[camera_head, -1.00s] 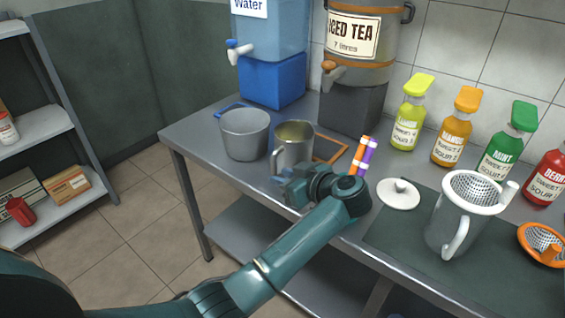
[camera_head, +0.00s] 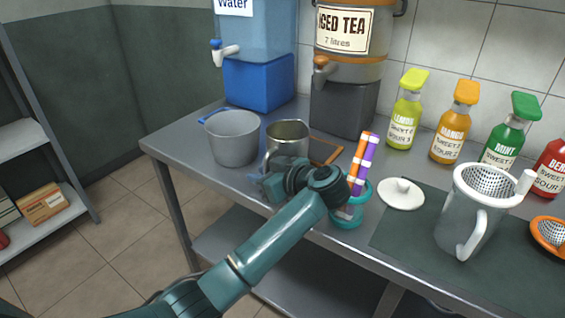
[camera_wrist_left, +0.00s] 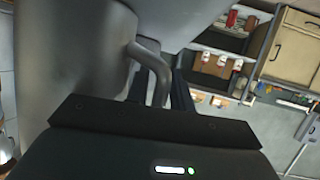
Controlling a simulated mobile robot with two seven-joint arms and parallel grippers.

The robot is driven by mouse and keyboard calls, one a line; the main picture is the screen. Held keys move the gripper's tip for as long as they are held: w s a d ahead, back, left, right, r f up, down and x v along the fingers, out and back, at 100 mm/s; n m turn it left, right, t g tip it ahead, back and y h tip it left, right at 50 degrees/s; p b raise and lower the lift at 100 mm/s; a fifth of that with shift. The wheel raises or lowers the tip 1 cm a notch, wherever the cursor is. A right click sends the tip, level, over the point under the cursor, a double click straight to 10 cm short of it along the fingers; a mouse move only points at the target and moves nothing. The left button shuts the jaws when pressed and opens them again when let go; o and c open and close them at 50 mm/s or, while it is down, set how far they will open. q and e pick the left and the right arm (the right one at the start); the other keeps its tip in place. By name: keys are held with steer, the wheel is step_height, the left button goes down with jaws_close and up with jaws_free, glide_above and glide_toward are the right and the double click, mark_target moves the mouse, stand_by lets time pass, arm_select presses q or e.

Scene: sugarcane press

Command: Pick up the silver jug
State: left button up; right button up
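The silver jug (camera_head: 288,138) stands on the metal table beside the grey bucket, its handle towards me. It fills the left of the left wrist view (camera_wrist_left: 75,60). My left gripper (camera_head: 268,180) is at the near side of the jug, at its handle. In the left wrist view the handle (camera_wrist_left: 154,68) comes down between the dark fingers (camera_wrist_left: 163,92). Whether they are apart from it or pressed on it is unclear. My right gripper is not in view.
A grey bucket (camera_head: 232,136) stands left of the jug. A teal cup (camera_head: 352,212) with orange and purple sticks stands close right of my left wrist. Behind are the water dispenser (camera_head: 258,82) and iced tea dispenser (camera_head: 348,60). A grey strainer jug (camera_head: 468,225) is at right.

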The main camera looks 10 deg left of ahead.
arm_select(q)
jaws_close()
steer(key=shift+r, duration=0.25)
stand_by(0.4)
